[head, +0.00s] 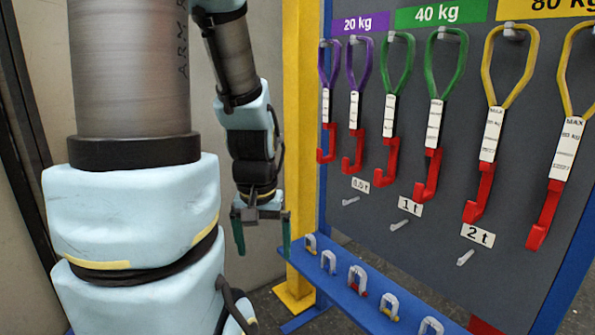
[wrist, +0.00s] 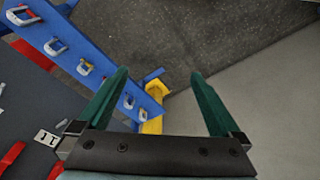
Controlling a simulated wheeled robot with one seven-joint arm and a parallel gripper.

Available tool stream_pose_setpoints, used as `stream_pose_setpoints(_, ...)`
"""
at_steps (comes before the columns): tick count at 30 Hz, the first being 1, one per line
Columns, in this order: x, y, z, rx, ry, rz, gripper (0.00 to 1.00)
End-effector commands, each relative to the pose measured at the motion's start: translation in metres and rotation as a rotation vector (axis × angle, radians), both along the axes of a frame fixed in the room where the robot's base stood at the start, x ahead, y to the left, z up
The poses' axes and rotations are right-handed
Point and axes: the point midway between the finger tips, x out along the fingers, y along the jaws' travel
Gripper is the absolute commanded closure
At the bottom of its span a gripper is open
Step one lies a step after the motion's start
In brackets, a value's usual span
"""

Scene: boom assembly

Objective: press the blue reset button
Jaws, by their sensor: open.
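My gripper (head: 262,236) hangs pointing down in the head view, left of the rigging board. Its two green fingers are apart with nothing between them. No blue reset button is visible in either view.
The grey board (head: 400,160) carries purple, green and yellow slings with red hooks. A blue shelf (head: 345,293) with several shackles juts out below it. A yellow post (head: 301,130) stands at its left edge. Dark floor (wrist: 190,40) lies beyond the fingers.

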Motion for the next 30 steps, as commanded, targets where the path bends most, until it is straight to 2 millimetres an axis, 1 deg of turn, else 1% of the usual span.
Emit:
stream_pose_setpoints(9, -0.0006, 0.0001, -0.0002, 0.0, 0.002, -0.001, 0.0)
stream_pose_setpoints(10, -0.0005, 0.0, -0.0002, 0.0, 0.002, -0.001, 0.02)
stream_pose_setpoints(30, 0.0001, 0.0, 0.0, 0.0, 0.0, -0.001, 0.78)
